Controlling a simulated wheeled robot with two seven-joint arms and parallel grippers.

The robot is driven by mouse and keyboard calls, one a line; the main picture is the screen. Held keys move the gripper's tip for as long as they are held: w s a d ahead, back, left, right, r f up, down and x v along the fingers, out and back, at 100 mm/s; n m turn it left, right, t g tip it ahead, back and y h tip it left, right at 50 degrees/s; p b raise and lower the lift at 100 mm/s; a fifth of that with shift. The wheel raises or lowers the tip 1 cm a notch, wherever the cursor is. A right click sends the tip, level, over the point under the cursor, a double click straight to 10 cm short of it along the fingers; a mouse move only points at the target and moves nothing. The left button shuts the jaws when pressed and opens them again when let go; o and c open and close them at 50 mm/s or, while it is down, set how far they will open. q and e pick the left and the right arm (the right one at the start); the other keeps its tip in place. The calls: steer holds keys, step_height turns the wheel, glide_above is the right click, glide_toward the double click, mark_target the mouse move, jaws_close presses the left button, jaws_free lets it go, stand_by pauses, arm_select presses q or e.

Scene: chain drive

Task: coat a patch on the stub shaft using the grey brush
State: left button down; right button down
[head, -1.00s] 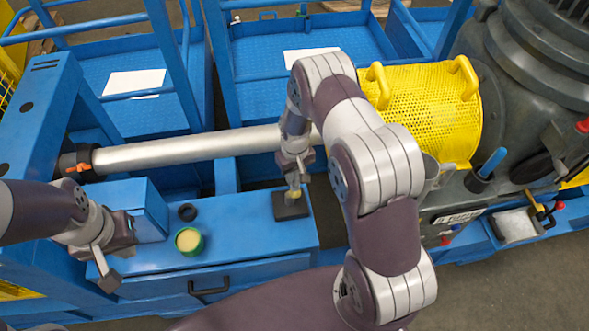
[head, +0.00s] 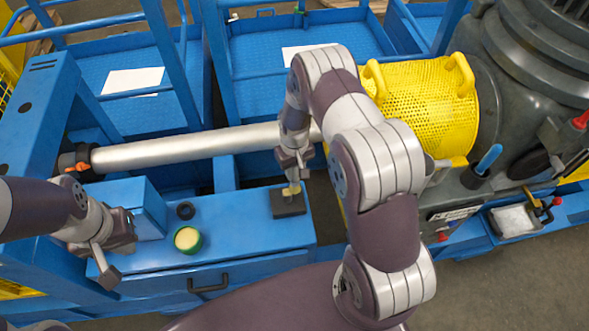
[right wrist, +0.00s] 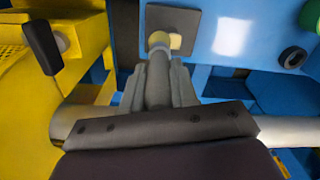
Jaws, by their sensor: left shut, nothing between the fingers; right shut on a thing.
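The stub shaft appears to be the long silver shaft (head: 190,148) lying across the frame, running towards the yellow guard. My right gripper (head: 292,172) is shut on the grey brush and points down over a dark square pad (head: 287,206) on the blue bench. In the right wrist view the grey brush (right wrist: 158,85) sits between the fingers, its pale yellowish tip over the pad (right wrist: 187,20). I cannot tell whether the tip touches it. My left gripper (head: 107,272) is shut and empty, low over the bench's left front. A green pot (head: 188,240) with yellow contents stands on the bench.
A black ring (head: 186,211) lies behind the pot. The yellow perforated guard (head: 425,105) and the grey machine (head: 510,90) stand to the right. A blue-handled tool (head: 488,160) stands in a dark holder. My right arm covers the shaft's right end.

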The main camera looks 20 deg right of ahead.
steer(key=shift+w+a+r, duration=0.1)
steer(key=shift+r, duration=0.35)
steer(key=shift+w+a+r, duration=0.1)
steer(key=shift+r, duration=0.35)
steer(key=shift+a+r+p, duration=0.15)
steer(key=shift+r+p, duration=0.65)
steer(key=shift+r, duration=0.05)
steer(key=shift+s+d+r+p, duration=0.1)
steer(key=shift+d+r+p, duration=0.15)
steer(key=shift+r+p, duration=0.65)
steer(key=shift+a+r+p, duration=0.15)
steer(key=shift+r+p, duration=0.15)
steer(key=shift+r, duration=0.55)
